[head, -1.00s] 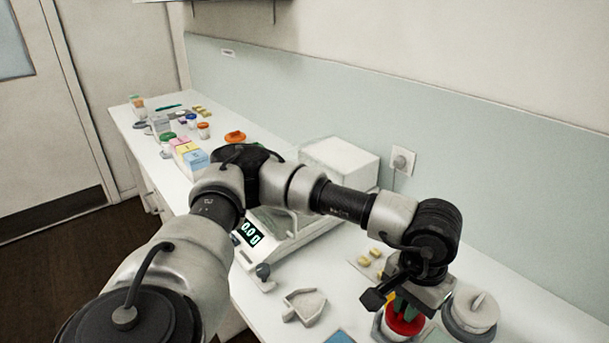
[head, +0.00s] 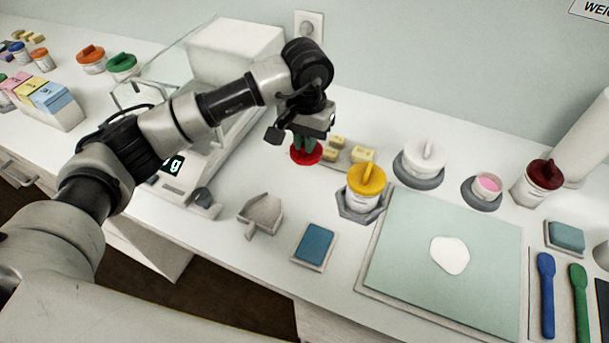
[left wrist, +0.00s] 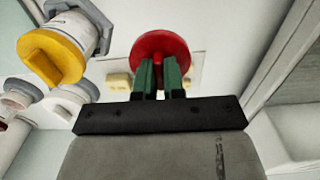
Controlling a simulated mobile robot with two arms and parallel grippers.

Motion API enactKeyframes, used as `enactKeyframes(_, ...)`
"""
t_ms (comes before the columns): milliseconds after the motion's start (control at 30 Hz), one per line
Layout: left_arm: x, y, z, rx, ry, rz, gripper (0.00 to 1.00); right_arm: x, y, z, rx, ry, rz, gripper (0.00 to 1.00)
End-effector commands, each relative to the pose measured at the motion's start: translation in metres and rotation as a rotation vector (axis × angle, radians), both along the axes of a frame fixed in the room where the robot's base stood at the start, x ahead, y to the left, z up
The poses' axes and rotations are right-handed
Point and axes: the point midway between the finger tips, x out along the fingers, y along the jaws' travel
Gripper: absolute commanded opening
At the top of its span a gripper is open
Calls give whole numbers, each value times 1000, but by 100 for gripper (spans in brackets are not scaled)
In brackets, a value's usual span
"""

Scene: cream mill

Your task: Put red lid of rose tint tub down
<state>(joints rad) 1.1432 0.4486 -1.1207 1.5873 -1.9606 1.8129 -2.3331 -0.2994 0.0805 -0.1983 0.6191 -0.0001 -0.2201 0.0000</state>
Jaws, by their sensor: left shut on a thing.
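My left gripper (head: 306,137) has green fingers shut on the red lid (head: 305,154). The left wrist view shows the round red lid (left wrist: 160,48) by its raised grip between the two fingertips (left wrist: 160,75). The lid is at the left end of the tray of yellow blocks. I cannot tell whether it touches the counter or hangs just above it. The rose tint tub (head: 487,186) stands open at the right, with pink contents, on a grey base. My right gripper is not in view.
The tray with yellow blocks (head: 362,154) is beside the lid. A yellow-lidded tub (head: 366,182), a white-lidded tub (head: 427,158) and a dark-red-lidded jar (head: 543,178) stand farther right. A scale stands left. A grey scoop (head: 262,213) lies in front; bare counter surrounds it.

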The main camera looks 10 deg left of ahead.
Motion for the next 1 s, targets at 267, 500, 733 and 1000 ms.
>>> enactKeyframes(267,0,1,-42,1,3,3,0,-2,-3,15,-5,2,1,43)
enactKeyframes(500,-1,0,-66,1,4,3,0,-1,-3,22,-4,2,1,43)
enactKeyframes(733,0,1,-84,1,0,1,0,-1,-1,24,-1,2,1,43)
enactKeyframes(1000,0,1,-88,1,-1,2,0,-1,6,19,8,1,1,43)
